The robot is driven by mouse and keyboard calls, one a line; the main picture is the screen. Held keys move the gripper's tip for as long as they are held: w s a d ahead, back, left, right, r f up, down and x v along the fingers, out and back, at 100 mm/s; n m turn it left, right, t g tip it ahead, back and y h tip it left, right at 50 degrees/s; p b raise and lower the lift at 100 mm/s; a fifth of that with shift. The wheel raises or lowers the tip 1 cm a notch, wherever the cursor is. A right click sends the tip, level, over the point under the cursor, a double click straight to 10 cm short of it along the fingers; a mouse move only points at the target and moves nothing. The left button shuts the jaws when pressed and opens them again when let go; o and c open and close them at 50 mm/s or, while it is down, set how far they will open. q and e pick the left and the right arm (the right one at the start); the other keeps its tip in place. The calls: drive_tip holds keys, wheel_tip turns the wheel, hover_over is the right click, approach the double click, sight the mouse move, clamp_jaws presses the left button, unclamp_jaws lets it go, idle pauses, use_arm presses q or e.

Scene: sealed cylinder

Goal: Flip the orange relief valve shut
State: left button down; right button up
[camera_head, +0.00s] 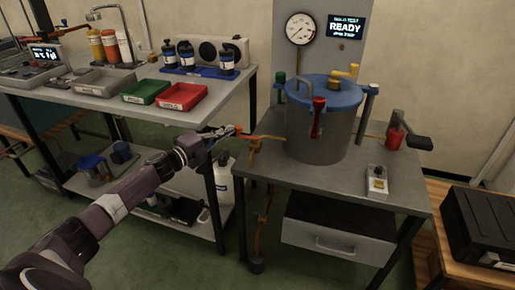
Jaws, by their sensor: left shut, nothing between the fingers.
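The orange relief valve (255,145) sits at the left edge of the grey workbench. An orange arm runs level from it to the right, toward the grey cylinder (312,143) with a blue lid. My left gripper (236,131) is at the left end of the orange valve, shut with nothing held. Its fingertips overlap the orange part in the picture; I cannot tell whether they touch. My right gripper is not in view.
The cylinder carries red, green and yellow fittings. A gauge (300,28) and a screen (346,27) reading READY are on the panel behind. A small switch box (377,182) stands at the bench's front right. A shelf table (120,107) with trays is at left.

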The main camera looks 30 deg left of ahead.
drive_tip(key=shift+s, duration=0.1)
use_arm(q)
drive_tip(key=v, duration=1.2)
drive_tip(key=shift+a, duration=0.1)
idle(0.5)
